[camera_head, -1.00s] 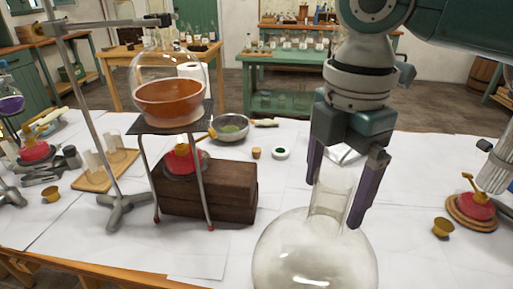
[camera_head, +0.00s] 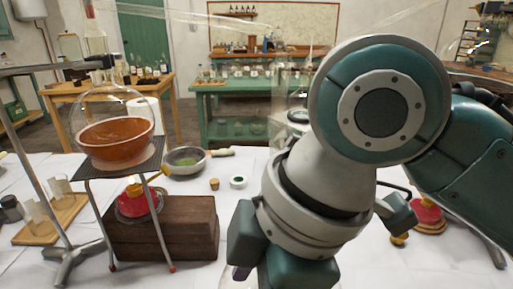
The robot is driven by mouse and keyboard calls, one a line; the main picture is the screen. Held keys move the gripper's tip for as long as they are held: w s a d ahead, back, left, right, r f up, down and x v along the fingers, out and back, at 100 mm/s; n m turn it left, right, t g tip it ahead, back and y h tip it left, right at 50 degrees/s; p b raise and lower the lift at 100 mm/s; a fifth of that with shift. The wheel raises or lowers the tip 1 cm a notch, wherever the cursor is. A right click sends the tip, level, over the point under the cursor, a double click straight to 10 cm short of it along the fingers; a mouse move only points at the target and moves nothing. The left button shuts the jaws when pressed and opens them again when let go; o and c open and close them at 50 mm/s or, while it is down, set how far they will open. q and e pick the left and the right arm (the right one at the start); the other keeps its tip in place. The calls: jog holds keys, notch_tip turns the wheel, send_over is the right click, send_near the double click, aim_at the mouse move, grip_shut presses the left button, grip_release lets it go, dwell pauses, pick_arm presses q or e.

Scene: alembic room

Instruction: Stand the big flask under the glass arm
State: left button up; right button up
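My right gripper (camera_head: 300,272) is at the bottom middle, under my large wrist. Its fingers are almost wholly cut off by the lower picture edge, so I cannot see whether they are open or shut. A small sliver of clear glass beside the finger, apparently the big flask (camera_head: 228,281), shows at the bottom edge; the rest is out of view or hidden. A thin, clear glass arm (camera_head: 190,18) runs across the top from the left towards the middle. The round glass vessel with orange-brown liquid (camera_head: 115,136) stands on a tripod at left. My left gripper is not in view.
A wooden board (camera_head: 48,232) with glass tubes is at left.

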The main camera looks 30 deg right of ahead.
jog(key=s+d+f+m+t+h, duration=0.1)
jog(key=s+d+f+m+h, duration=0.1)
jog(key=s+d+m, duration=0.5)
jog(key=s+f+m, duration=0.1)
jog(key=s+m, duration=0.1)
jog(key=m, duration=0.1)
jog(key=shift+s+h, duration=0.25)
jog(key=shift+h, duration=0.05)
